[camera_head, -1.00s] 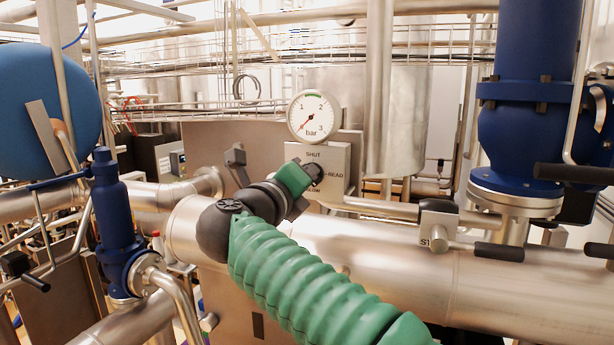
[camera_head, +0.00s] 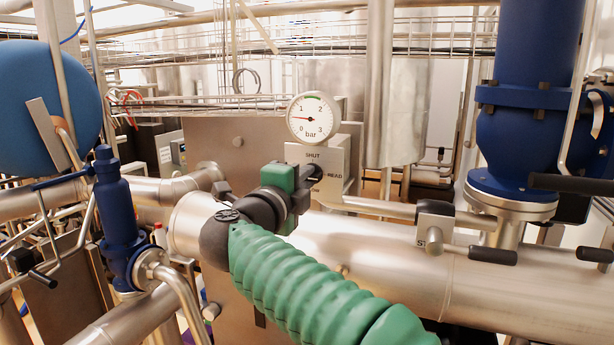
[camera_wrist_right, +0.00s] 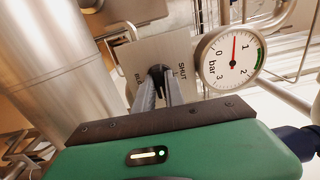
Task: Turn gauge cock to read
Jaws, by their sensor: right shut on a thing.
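The round white pressure gauge (camera_head: 313,117), marked in bar, stands above a pale plate (camera_head: 335,160) lettered SHUT and READ. Its needle points left, a little below 1. The gauge (camera_wrist_right: 232,63) and the plate (camera_wrist_right: 135,52) also show in the right wrist view. My right gripper (camera_head: 308,186), on a green arm, is in front of the plate. In the right wrist view its two fingers (camera_wrist_right: 159,92) are closed on the black cock handle (camera_wrist_right: 159,72). In the head view the gripper hides much of the handle and part of the lettering. My left gripper is not in view.
A large steel pipe (camera_head: 380,262) runs below the plate. A second black-handled cock (camera_head: 435,235) sits on it at the right. A blue valve (camera_head: 517,130) stands at the right, a smaller blue valve (camera_head: 118,215) at the left. A vertical pipe (camera_head: 380,80) is behind the gauge.

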